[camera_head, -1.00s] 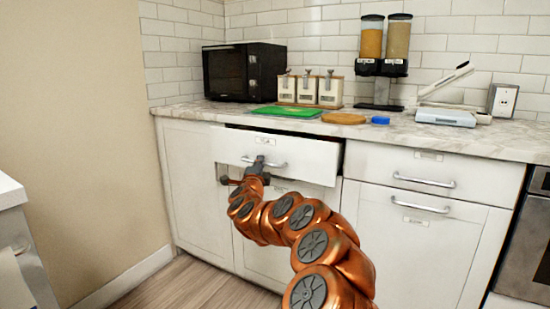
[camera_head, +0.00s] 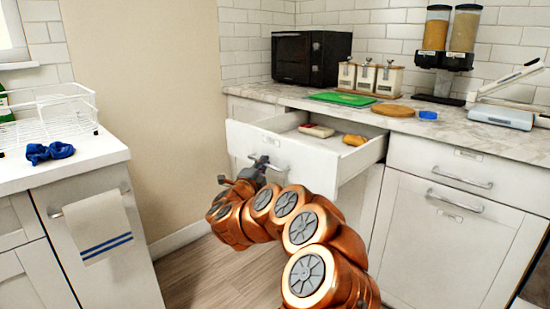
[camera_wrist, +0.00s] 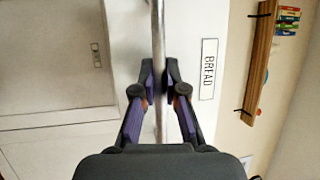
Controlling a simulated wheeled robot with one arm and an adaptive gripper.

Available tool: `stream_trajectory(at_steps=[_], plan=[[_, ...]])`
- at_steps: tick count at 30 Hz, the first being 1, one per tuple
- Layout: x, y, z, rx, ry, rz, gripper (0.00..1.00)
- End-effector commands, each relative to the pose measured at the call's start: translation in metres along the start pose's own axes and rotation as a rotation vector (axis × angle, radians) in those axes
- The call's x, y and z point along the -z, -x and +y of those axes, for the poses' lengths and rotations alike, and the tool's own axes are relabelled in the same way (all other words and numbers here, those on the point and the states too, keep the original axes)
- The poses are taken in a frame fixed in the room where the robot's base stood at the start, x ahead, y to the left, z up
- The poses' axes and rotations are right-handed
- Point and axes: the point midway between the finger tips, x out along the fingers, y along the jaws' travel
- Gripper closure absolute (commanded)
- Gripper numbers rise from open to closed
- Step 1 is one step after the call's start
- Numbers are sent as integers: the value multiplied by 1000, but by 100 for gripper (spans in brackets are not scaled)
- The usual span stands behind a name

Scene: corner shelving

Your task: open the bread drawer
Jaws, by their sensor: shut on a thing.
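The bread drawer (camera_head: 290,157) is a white drawer under the counter, pulled well out. Inside it lie a red and white packet (camera_head: 317,131) and a brown bread-like item (camera_head: 355,140). In the wrist view its front bears a label (camera_wrist: 208,69) reading BREAD. Its metal bar handle (camera_wrist: 159,30) runs between the fingers of my gripper (camera_wrist: 160,90), which is shut on it. In the head view my gripper (camera_head: 260,165) is at the drawer's front, and my arm hides part of the cabinet below.
A closed drawer (camera_head: 440,175) is to the right. The counter holds a microwave (camera_head: 311,58), a green board (camera_head: 342,99), canisters and dispensers. At left, a counter holds a white dish rack (camera_head: 50,115) and a blue cloth (camera_head: 50,152); a towel (camera_head: 98,228) hangs below.

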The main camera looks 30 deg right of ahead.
Motion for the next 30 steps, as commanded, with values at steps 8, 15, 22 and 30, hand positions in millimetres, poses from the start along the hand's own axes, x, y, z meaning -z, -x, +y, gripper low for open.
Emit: stream_trajectory(at_steps=[8,15,22,30], plan=[[-13,28,-7,0,-2,1,100],[-16,33,-7,-1,-2,0,100],[-16,32,-7,0,-1,0,100],[-14,32,-7,0,-1,1,77]])
